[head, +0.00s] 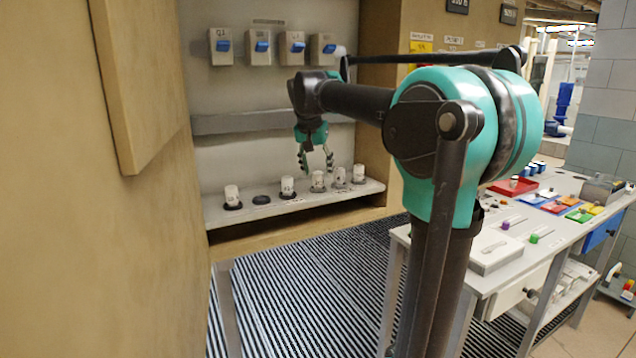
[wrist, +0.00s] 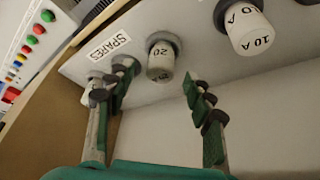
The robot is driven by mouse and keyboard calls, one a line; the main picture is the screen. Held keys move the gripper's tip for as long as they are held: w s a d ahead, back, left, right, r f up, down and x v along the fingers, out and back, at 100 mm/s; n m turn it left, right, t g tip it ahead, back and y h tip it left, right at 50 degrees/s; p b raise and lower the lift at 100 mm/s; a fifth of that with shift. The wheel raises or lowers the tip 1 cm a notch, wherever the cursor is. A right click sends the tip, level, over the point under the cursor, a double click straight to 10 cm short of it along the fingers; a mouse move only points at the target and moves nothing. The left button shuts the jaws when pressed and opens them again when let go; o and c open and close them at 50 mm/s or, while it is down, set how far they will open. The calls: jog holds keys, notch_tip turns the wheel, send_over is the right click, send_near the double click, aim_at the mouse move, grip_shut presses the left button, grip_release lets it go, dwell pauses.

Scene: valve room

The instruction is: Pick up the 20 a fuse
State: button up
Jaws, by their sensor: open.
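The 20 A fuse (wrist: 160,66) is a white cylinder in a dark round socket, its label partly readable in the wrist view. In the head view it appears to be the white fuse (head: 318,180) below my gripper (head: 316,167). My gripper (wrist: 156,76) is open and empty. In the wrist view its fingers lie to either side of the 20 A fuse, apart from it. The fuse is still seated on the shelf. Whether the fingertips reach down to its height is hard to tell.
A 10 A fuse (wrist: 250,34) stands beside it, with an empty socket (head: 262,199) beyond. Another fuse is partly hidden behind a finger, near the SPARES label (wrist: 109,42). Blue-switched boxes (head: 264,46) hang above the shelf (head: 225,216). A cluttered workbench (head: 495,254) stands right.

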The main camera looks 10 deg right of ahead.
jog(key=shift+x, duration=1.4)
jog(key=shift+c, duration=0.4)
grip_shut()
